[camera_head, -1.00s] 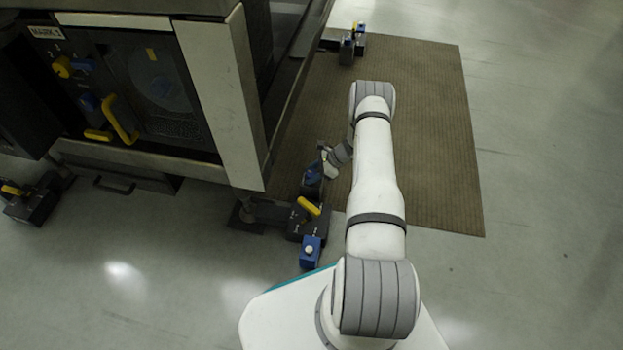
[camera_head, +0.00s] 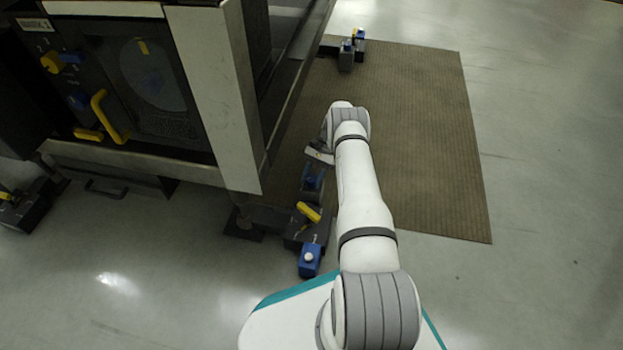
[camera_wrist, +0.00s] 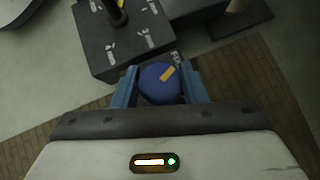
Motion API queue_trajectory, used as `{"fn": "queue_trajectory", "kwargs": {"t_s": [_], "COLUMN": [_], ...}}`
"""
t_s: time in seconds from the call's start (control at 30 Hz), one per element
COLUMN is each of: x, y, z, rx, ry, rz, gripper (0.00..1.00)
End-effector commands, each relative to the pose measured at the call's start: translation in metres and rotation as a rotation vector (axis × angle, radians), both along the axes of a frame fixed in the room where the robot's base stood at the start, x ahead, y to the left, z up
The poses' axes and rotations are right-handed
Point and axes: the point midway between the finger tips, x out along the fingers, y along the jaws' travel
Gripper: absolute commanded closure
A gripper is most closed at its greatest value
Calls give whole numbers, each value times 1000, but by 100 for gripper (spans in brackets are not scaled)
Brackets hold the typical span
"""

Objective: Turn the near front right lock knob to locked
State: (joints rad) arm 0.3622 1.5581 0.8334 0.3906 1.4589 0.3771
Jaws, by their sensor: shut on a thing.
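The lock knob (camera_wrist: 160,85) is a round blue knob with a short orange mark on its face, seen in the wrist view. The mark slants toward the upper right. My gripper (camera_wrist: 160,78) has its two blue fingers on either side of the knob and is shut on it. In the head view my gripper (camera_head: 312,181) points down beside the machine's near right corner foot, and the knob cannot be made out there. A dark block (camera_wrist: 128,42) with white symbols lies just beyond the knob. I cannot read which position the mark stands for.
A yellow lever (camera_head: 309,212) and a blue box with a white button (camera_head: 310,261) stand close to my gripper. The machine cabinet (camera_head: 215,95) rises to the left. A brown ribbed mat (camera_head: 425,140) and open floor lie to the right. Another foot unit (camera_head: 346,58) stands farther back.

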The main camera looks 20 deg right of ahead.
Motion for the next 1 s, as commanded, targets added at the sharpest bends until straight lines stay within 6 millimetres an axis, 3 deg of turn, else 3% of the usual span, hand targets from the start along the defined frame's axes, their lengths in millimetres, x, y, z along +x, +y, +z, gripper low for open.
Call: {"fn": "queue_trajectory", "kwargs": {"t_s": [0.5, 1.0], "x": [-1, -2], "y": [1, 2], "z": [-1, -1], "rx": [2, 4], "ry": [4, 6], "rz": [310, 354], "gripper": [84, 84]}}
